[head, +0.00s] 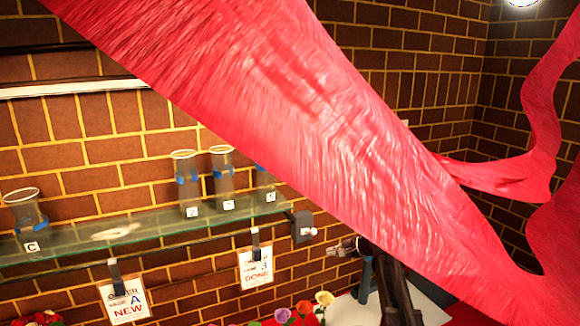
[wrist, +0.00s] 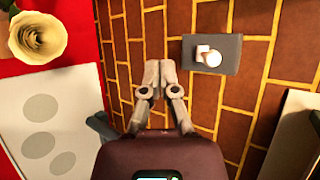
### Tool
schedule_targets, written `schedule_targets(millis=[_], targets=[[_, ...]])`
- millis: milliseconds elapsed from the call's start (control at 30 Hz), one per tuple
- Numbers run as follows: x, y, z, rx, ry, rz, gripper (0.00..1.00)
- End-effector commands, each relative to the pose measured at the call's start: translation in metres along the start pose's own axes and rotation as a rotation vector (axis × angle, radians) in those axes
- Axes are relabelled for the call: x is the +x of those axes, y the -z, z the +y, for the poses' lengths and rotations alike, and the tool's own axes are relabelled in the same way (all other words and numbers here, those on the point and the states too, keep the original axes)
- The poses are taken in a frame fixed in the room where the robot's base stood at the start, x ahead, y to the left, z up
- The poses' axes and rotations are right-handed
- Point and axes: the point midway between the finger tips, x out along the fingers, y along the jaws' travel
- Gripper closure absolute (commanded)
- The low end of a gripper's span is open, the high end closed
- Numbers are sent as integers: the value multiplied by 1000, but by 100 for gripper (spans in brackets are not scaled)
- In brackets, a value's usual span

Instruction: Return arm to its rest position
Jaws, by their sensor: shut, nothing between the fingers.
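My gripper (head: 345,248) shows small in the head view, right of the shelf end and in front of the brick wall. My dark arm rises behind it at the lower right, partly covered by red cloth. In the wrist view, my gripper (wrist: 159,82) has its two grey fingers together in front of bricks, with nothing between them. A grey block with a white knob (wrist: 210,55) is on the wall just right of the fingertips; I cannot tell the gap. This block also shows in the head view (head: 302,227) at the shelf's right end.
A wide red cloth (head: 270,90) crosses the head view and hides much of the room. Several clear vases (head: 187,185) stand on the glass shelf (head: 150,228). Order cards (head: 126,303) hang below it. Flowers, including a yellow rose (wrist: 38,35), are below on red cloth.

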Motion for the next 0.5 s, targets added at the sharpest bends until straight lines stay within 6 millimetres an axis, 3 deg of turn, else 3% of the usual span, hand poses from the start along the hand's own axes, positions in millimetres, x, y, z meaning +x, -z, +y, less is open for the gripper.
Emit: schedule_targets(millis=[267, 500], targets=[[14, -29, 34, -92, -95, -10, 100], [16, -54, 85, -210, -228, -13, 100]])
